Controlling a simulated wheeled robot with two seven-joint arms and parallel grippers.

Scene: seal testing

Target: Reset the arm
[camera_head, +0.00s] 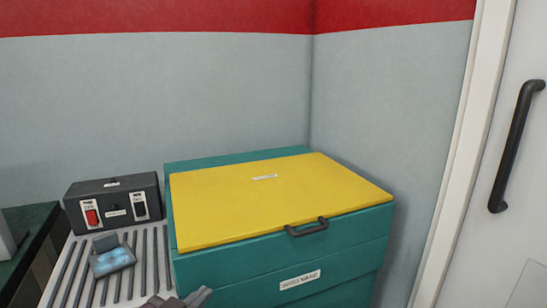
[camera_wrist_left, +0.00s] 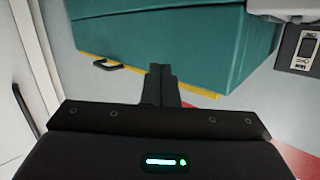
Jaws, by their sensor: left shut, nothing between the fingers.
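My left gripper (camera_head: 180,299) shows at the bottom edge of the head view, in front of the teal box. In the left wrist view its fingers (camera_wrist_left: 161,84) are together with nothing between them. The teal box (camera_head: 290,288) has a yellow lid (camera_head: 270,195) that lies down over its top. A dark handle (camera_head: 307,227) sits at the lid's front edge; it also shows in the left wrist view (camera_wrist_left: 107,65), apart from the fingers. My right gripper is in neither view.
A dark control box (camera_head: 113,203) with a red switch and a black switch stands left of the teal box. A small packet with blue contents (camera_head: 112,261) lies on the slatted surface (camera_head: 148,262) before it. A white door with a black handle (camera_head: 514,145) is at the right.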

